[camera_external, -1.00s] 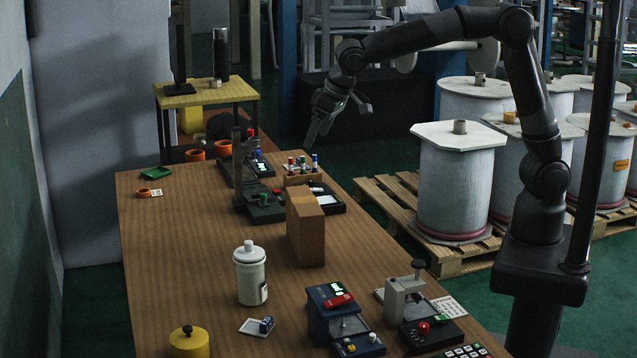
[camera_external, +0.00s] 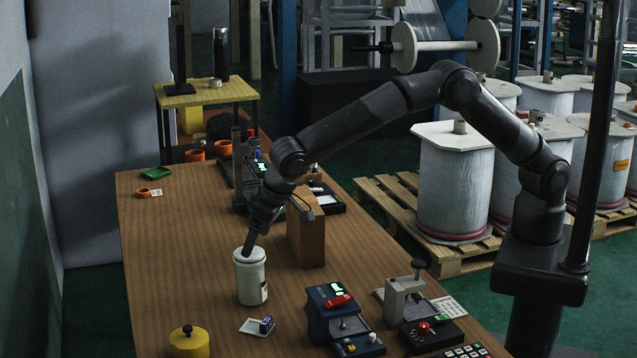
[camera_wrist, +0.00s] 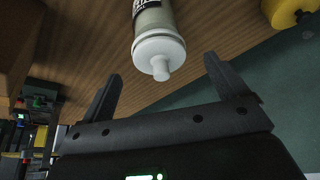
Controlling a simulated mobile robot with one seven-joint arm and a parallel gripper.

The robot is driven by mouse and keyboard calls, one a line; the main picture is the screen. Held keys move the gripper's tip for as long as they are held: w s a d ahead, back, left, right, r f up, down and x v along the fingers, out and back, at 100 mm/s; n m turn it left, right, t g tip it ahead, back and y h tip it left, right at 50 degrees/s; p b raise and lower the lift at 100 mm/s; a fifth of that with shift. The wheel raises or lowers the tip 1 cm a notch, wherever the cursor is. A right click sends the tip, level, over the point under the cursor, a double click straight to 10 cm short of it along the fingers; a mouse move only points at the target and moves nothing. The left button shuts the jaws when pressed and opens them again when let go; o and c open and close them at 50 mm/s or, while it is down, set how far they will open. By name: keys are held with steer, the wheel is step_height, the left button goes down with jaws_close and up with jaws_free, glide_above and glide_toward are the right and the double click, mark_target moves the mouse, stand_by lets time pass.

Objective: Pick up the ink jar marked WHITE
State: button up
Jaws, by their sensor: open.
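The white ink jar (camera_external: 251,282) stands upright on the table, with a white lid and a label low on its right side. In the wrist view the jar (camera_wrist: 158,33) shows its lid and knob between and beyond the fingers, with dark lettering partly cut off at the top edge. My gripper (camera_external: 249,246) is at the jar's top in the external view and hides its knob. In the wrist view my gripper (camera_wrist: 162,78) is open, its two fingers spread wide with nothing held between them. I cannot tell whether a finger touches the lid.
A brown block (camera_external: 306,238) stands right of the jar, close to my arm. Dark blue devices (camera_external: 340,318) stand to the right.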

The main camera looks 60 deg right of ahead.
mark_target(247, 261)
steer(key=x, duration=0.7)
steer(key=shift+w+f, duration=0.25)
steer(key=shift+f, duration=0.1)
steer(key=shift+c, duration=0.5)
steer(key=c, duration=1.5)
steer(key=shift+c, duration=0.8)
steer(key=shift+r, duration=0.25)
